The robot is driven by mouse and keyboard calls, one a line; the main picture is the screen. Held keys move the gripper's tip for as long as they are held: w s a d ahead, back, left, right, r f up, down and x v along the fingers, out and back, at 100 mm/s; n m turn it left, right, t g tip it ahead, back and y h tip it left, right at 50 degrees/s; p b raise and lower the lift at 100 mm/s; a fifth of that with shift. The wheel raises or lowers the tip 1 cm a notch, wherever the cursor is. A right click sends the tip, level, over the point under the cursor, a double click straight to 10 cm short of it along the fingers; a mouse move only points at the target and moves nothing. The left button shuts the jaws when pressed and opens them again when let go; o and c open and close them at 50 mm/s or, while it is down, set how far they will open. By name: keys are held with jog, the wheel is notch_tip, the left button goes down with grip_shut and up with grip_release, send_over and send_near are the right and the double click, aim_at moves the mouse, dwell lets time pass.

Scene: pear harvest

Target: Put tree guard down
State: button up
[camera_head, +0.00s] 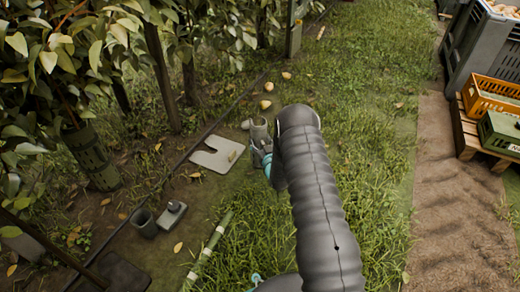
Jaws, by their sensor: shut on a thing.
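My gripper (262,156), with teal parts, is low over the grass at the right edge of a pale slotted plate (212,158). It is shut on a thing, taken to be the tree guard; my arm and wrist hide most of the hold. A grey-green vessel-like object (259,133) shows just beyond the gripper; I cannot tell whether they touch. A dark green mesh guard (91,157) stands around a trunk at the left, well apart from my gripper.
A dark pot (143,224) and a small grey block (172,214) stand lower left. A green-and-white stake (208,250) lies in the grass. Fallen pears (266,104) lie beyond. An orange crate (490,97) and a green crate (500,134) sit on a pallet right. Grass right of my arm is clear.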

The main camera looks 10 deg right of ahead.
jog(key=shift+f+b, duration=0.35)
jog(key=shift+f, duration=1.6)
jog(key=o, duration=1.2)
jog(key=shift+f, duration=0.15)
